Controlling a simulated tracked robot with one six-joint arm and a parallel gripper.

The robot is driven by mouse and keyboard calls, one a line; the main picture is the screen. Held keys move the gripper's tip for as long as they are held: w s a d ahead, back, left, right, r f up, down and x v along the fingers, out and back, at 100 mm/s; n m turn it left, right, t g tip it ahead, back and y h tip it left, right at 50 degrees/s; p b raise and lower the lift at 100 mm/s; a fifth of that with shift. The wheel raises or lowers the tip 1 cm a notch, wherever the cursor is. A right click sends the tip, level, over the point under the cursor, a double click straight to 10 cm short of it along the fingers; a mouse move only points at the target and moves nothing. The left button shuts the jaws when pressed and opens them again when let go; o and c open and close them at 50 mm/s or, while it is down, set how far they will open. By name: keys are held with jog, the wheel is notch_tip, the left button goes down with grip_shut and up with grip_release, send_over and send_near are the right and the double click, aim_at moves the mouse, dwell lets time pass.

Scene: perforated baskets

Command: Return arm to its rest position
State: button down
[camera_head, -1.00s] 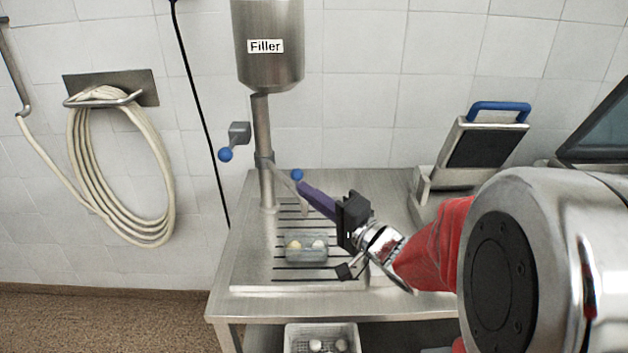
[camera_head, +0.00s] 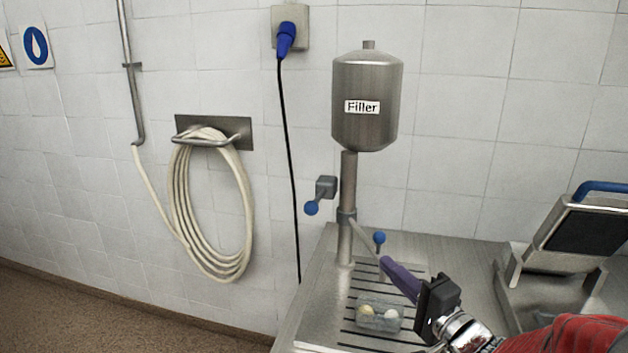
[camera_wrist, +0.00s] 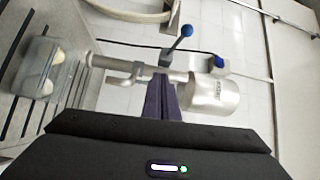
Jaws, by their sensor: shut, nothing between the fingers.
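My gripper (camera_head: 386,264) has dark purple fingers on a black body. In the head view it is at the lower right, over the slotted metal table, beside the filler's post. Its fingers are shut with nothing between them, and they also show in the wrist view (camera_wrist: 161,84). A red-sleeved arm link of mine runs off the lower right edge. The clear tray (camera_head: 365,322) with pale round pieces in it sits on the slotted area below the fingers. It also shows at the left of the wrist view (camera_wrist: 24,82).
The steel filler (camera_head: 366,128) stands on the metal table (camera_head: 318,290), with blue-knobbed levers near its post. A slanted device (camera_head: 590,232) with a blue handle stands at the right. A coiled hose (camera_head: 180,225) hangs on the wall. Floor is open at the left.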

jog(key=s+a+f+n+g+y, duration=0.1)
jog(key=s+a+f+n+g, duration=0.1)
jog(key=s+a+f+g, duration=0.4)
jog(key=s+a+f+n+g, duration=0.35)
jog(key=s+f+g, duration=0.2)
jog(key=s, duration=0.25)
jog(key=s+d+f+n+g+h, duration=0.1)
jog(key=s+d+f+g+h, duration=0.15)
jog(key=s, duration=0.25)
jog(key=s+d+r+n+t+h, duration=0.2)
jog(key=s+d+r+n+h, duration=0.1)
jog(key=r, duration=0.6)
jog(key=shift+d+n+t+h, duration=0.3)
jog(key=shift+d+n+h, duration=0.25)
jog(key=shift+n+h, duration=0.9)
